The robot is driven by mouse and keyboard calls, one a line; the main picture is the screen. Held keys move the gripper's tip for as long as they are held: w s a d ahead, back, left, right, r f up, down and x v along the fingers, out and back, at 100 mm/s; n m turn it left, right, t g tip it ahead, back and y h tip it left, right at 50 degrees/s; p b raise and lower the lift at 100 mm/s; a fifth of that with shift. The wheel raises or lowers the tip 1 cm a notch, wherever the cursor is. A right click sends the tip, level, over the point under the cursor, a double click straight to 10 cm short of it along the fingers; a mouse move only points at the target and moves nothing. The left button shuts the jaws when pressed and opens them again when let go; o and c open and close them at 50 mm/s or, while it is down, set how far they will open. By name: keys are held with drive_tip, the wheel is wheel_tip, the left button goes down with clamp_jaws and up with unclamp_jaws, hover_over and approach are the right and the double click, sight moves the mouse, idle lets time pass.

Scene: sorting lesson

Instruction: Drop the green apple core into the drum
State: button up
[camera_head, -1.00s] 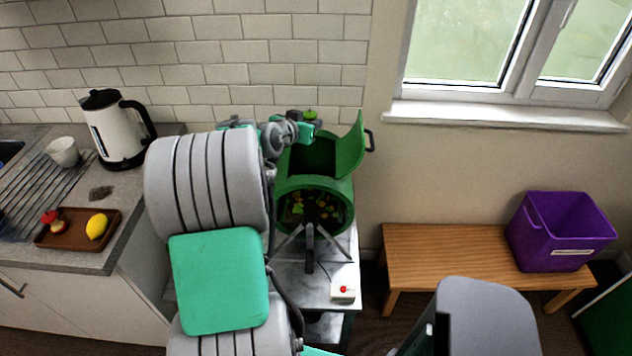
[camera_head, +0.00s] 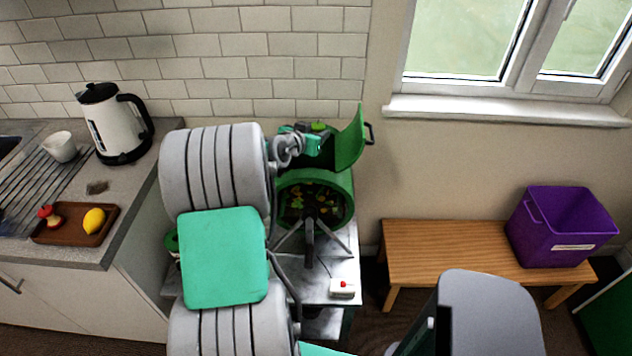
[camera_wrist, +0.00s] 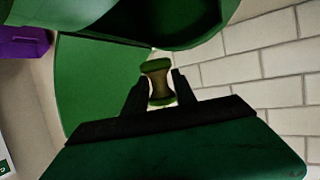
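The green apple core (camera_wrist: 158,82) is upright between the two fingers of my gripper (camera_wrist: 160,88) in the wrist view, its brownish waist between green ends. My gripper is shut on it. In the head view my gripper (camera_head: 318,134) is above the back of the drum's opening, with a bit of the green core (camera_head: 318,126) showing. The green drum (camera_head: 345,180) lies on a stand, its lid (camera_head: 350,142) raised on the right. Scraps show through its round front. In the wrist view the drum's rim (camera_wrist: 150,35) is at the top and the lid (camera_wrist: 100,80) at left.
The drum stands on a metal table (camera_head: 345,268) with a red-button box (camera_head: 342,288). A counter at left holds a kettle (camera_head: 122,130), a cup (camera_head: 60,147) and a brown tray (camera_head: 72,236) with a lemon and a red apple core. A purple bin (camera_head: 545,235) sits on a bench (camera_head: 430,240).

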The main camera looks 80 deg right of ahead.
drive_tip(key=o, duration=0.4)
drive_tip(key=shift+o, duration=0.2)
drive_tip(key=b+v, duration=0.1)
drive_tip(key=v, duration=0.7)
drive_tip(key=shift+b, duration=0.35)
drive_tip(key=shift+d, duration=0.1)
